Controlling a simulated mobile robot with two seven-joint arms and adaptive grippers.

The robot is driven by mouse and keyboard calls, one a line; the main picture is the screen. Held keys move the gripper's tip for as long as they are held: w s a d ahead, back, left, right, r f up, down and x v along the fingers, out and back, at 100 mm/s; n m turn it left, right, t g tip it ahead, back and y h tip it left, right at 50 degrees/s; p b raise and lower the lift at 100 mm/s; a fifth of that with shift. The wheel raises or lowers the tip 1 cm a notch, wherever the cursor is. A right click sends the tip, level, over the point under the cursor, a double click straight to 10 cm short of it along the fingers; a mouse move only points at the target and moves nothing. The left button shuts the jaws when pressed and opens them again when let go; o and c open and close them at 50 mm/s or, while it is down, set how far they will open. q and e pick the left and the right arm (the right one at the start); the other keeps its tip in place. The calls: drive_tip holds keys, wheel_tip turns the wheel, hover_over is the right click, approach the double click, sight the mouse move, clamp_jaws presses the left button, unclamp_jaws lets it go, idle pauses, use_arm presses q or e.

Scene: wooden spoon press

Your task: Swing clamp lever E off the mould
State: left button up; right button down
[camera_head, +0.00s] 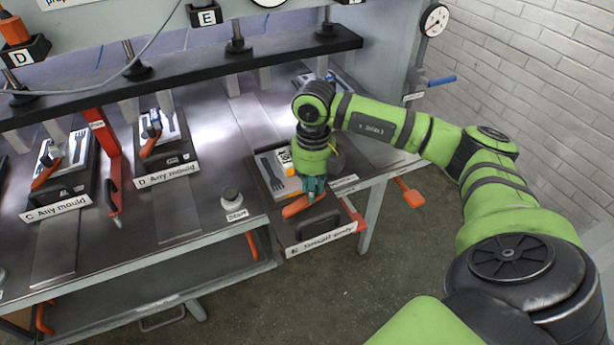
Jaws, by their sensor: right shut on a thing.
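Station E is at the right of the press table, with a front label (322,240). Its mould (272,172) is a pale block with a dark fork-shaped recess. Clamp lever E (295,207) has an orange handle near the front of the mould. My right gripper (313,188) comes down from above with its teal fingers shut on the orange handle. The arm hides part of the mould and of the clamp. My left gripper is not in view.
A Start button (232,197) stands left of station E. Stations C (58,208) and D (166,175) have moulds with orange-handled clamps. A red lever (108,155) stands between them. The dark press beam (190,73) runs overhead behind my arm.

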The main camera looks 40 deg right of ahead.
drive_tip(key=shift+s+a+m+b, duration=0.15)
drive_tip(key=shift+s+m, duration=0.25)
drive_tip(key=shift+m, duration=0.25)
drive_tip(key=shift+s+d+m+b, duration=0.15)
drive_tip(key=shift+s+m, duration=0.2)
drive_tip(key=shift+m, duration=0.3)
drive_tip(key=shift+a, duration=0.1)
drive_tip(key=c, duration=1.1)
unclamp_jaws()
drive_tip(key=shift+s, duration=0.1)
drive_tip(key=shift+r, duration=0.3)
wheel_tip(320, 180, up, 11)
drive_tip(key=shift+r, duration=0.2)
